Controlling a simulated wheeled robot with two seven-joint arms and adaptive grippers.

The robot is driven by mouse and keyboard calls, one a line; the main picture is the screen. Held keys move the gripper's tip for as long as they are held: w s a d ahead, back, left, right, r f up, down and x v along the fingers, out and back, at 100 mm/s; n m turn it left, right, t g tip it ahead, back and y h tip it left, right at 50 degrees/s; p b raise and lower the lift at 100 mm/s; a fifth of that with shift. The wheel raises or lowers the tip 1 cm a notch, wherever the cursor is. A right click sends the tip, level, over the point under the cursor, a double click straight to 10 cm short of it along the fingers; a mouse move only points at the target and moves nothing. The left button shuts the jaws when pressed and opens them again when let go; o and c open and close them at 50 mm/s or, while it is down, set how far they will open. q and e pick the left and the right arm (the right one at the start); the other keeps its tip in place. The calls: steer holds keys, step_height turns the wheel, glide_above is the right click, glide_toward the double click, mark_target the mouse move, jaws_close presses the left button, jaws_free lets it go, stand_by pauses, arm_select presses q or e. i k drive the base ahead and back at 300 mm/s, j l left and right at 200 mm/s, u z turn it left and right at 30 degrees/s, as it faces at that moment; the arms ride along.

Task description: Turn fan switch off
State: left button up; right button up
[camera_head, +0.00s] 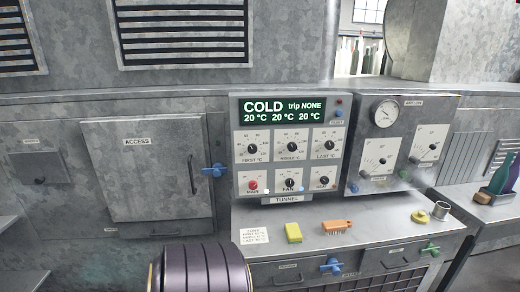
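The fan switch (289,184) is a small dark knob in the bottom row of the grey control panel (234,150), above the label FAN. Its pointer looks roughly upright, but it is too small to tell its setting surely. A red MAIN knob (253,185) is to its left and a dark HEAT knob (323,182) to its right. The panel's green display (283,110) reads COLD, trip NONE and 20 °C three times. Neither of my grippers is in view, and nothing covers the fan switch.
Below the panel, a ledge holds a paper note (254,236), a yellow block (293,232), an orange brush (336,226) and a metal cup (440,210). A blue latch (214,170) juts out beside the access door (145,180). A gauge box (402,145) stands right.

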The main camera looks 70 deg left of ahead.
mark_target(289, 183)
steer(key=u, duration=2.05)
steer(key=k+j, duration=0.05)
steer(key=j, duration=0.05)
